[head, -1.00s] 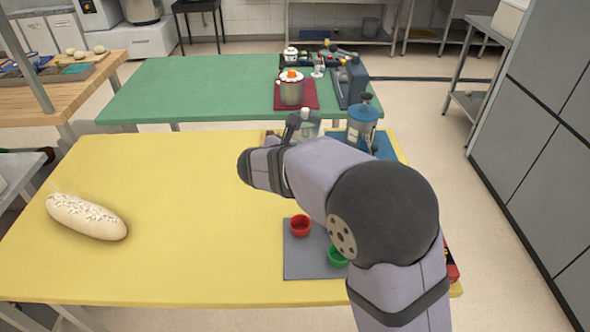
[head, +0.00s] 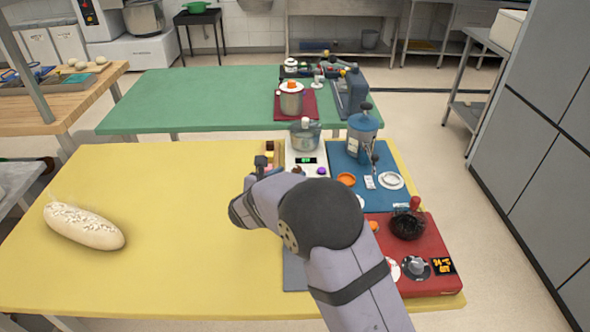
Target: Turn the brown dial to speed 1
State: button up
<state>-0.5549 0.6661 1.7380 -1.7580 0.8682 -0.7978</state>
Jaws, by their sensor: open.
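A white appliance (head: 306,144) with a clear jar (head: 305,131) on top stands on the yellow table, right of my gripper. Its front has a green-lit display (head: 306,161) and a purple knob (head: 321,171). A small brown piece (head: 297,170) shows left of the purple knob, perhaps the brown dial; my arm partly covers it and its setting cannot be read. My gripper (head: 262,166) is open and small in view, just left of the white appliance, apart from the purple knob. I see nothing held in it.
A red appliance (head: 445,236) with a grey dial (head: 416,267) stands at right. A blue mat (head: 340,163) bears a blue grinder (head: 362,136). A bread loaf (head: 84,226) lies at left on the yellow table (head: 150,200). The table's middle left is clear.

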aim_at(297, 169)
jog(key=shift+p+x, duration=0.45)
jog(key=shift+x, duration=2.15)
jog(key=c, duration=1)
